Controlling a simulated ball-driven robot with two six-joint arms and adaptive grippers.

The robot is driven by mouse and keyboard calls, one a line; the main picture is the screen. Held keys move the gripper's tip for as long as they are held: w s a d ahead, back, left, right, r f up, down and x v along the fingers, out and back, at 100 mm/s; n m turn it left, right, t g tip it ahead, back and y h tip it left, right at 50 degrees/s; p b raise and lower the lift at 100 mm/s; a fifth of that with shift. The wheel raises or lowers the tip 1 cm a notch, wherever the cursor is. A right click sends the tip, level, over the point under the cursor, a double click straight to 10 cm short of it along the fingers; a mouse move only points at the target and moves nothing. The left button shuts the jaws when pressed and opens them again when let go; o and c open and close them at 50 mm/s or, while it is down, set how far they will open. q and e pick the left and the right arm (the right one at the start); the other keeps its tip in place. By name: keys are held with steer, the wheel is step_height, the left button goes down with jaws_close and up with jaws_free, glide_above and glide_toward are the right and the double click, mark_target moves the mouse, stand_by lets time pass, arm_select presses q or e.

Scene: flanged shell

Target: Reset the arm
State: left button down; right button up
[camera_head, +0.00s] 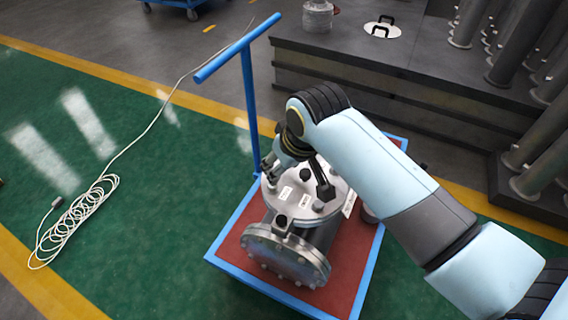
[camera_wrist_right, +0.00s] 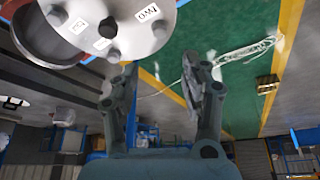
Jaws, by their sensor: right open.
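The flanged shell (camera_head: 287,255) is a grey metal body with a bolted round flange facing the front, standing on the cart. Its round lid (camera_head: 320,208) with bolts and small white labels is on top, partly hidden by my right arm. My right arm comes in from the right and bends down over the lid. My right gripper (camera_head: 272,178) is at the lid's left edge; whether it touches cannot be told there. In the right wrist view the gripper (camera_wrist_right: 160,75) is open with nothing between its fingers, and the lid (camera_wrist_right: 115,25) lies beyond them at the top. My left gripper is not in view.
The blue-framed cart (camera_head: 222,258) with a red deck has an upright blue T-handle (camera_head: 248,95) close to my right gripper. A dark platform (camera_head: 400,85) with metal cylinders stands behind. A white coiled cable (camera_head: 75,220) lies on the open green floor at left.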

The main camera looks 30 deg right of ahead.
stand_by(0.4)
steer(key=s+d+r+n+g, duration=0.1)
steer(key=s+d+r, duration=0.1)
steer(key=s+r, duration=0.6)
steer(key=s+d+r, duration=0.2)
steer(key=s+r, duration=0.2)
steer(key=s, duration=0.7)
step_height(320, 180, down, 30)
steer(key=s+d+g+b, duration=0.2)
steer(key=s+d, duration=0.1)
steer(key=s+f+b, duration=0.2)
steer(key=s+f, duration=1.4)
steer(key=s, duration=0.1)
steer(key=shift+s+d+f+g+h, duration=0.2)
steer(key=shift+d+g+h, duration=0.1)
steer(key=shift+h, duration=0.1)
